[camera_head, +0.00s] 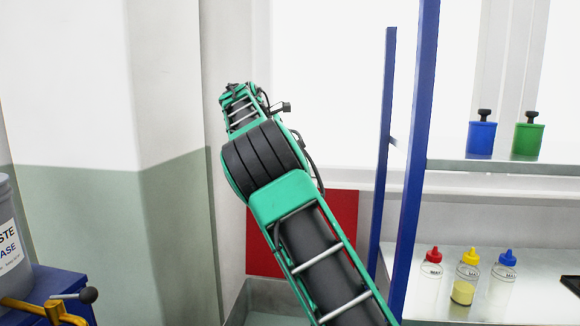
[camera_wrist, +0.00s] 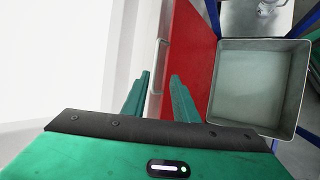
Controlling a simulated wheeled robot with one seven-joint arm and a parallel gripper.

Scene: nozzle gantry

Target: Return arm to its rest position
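My arm rises through the middle of the head view, green and black, leaning up and to the left. Its far end is high in front of the wall, and the fingers cannot be made out there. In the wrist view my gripper (camera_wrist: 160,95) shows two green fingers with a clear gap between them. It is open and nothing is between the fingers. A red panel (camera_wrist: 188,50) and a white surface lie beyond them.
A grey bin (camera_wrist: 262,85) stands right of the fingers; its rim shows low in the head view (camera_head: 265,290). A blue-posted shelf (camera_head: 480,168) at right holds blue (camera_head: 481,138) and green (camera_head: 527,139) containers above several bottles. A waste container (camera_head: 12,245) stands at left.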

